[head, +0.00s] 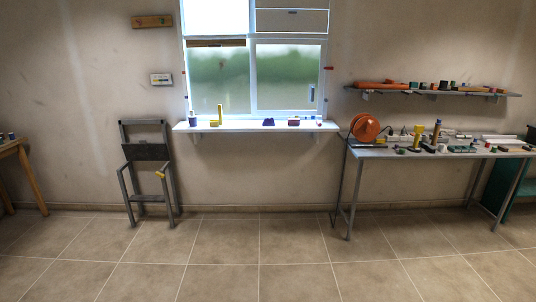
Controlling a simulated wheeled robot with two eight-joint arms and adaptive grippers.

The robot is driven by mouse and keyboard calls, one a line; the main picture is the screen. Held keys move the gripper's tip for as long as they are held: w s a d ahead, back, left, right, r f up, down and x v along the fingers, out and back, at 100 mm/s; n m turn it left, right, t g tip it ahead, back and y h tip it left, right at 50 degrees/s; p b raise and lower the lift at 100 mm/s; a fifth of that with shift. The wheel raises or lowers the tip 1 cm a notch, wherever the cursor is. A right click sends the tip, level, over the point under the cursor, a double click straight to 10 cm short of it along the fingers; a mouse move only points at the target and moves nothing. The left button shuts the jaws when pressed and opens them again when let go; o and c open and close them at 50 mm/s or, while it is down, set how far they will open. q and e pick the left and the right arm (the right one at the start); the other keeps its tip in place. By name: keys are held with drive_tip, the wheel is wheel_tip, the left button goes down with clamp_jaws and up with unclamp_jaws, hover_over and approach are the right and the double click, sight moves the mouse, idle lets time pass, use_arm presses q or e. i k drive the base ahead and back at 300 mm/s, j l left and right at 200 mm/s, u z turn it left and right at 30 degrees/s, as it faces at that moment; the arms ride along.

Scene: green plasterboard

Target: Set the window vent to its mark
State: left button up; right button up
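A white-framed window (254,116) is in the back wall, across the room in the head view. Its upper right pane (291,22) has a pale frame and a small dark fitting near its top. A brown slatted strip (215,43) crosses the left side above the lower pane. A small red piece (329,68) sticks out by the right frame. A small blue-grey handle (312,93) is on the lower right pane. Which part is the vent, and where its mark is, I cannot tell at this size. Neither of my grippers is in view.
A white sill (255,127) under the window holds several small objects. A grey folding step stool (147,172) stands left of it. A cluttered workbench (380,153) with an orange reel (365,127) stands right, below a wall shelf (432,91). The tiled floor (260,250) ahead is clear.

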sight(279, 20)
drive_tip(key=i, duration=2.45)
drive_tip(key=i+u, duration=0.1)
drive_tip(key=i, duration=0.45)
drive_tip(key=i+l+u, duration=0.1)
drive_tip(key=i, duration=0.45)
drive_tip(key=i+l+u, duration=0.15)
drive_tip(key=i, duration=0.45)
drive_tip(key=i+l+u, duration=0.1)
drive_tip(key=i, duration=0.4)
drive_tip(key=i+l, duration=0.05)
drive_tip(key=l, duration=0.05)
